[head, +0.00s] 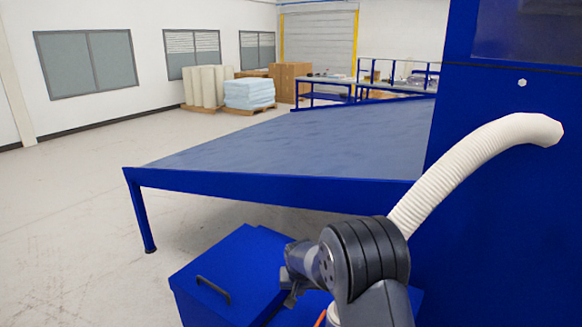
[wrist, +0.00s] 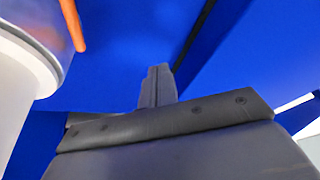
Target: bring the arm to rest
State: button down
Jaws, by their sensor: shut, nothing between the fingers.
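My arm (head: 365,265) is folded low at the bottom of the head view, in front of the blue box. My gripper (wrist: 157,85) shows in the wrist view as a narrow dark pair of fingers pressed together, with nothing between them. Bright blue panels fill the space beyond the fingers. In the head view the gripper is small and partly hidden behind the arm's dark joint, so its fingers are hard to make out.
A blue box with a black handle (head: 213,289) stands just left of my arm. A large blue-framed table (head: 290,145) lies beyond it. A tall blue machine (head: 510,215) with a white ribbed hose (head: 460,165) is close on the right. Open floor (head: 70,220) lies left.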

jog(key=w+b+v, duration=0.1)
jog(key=v, duration=0.8)
jog(key=shift+r, duration=0.55)
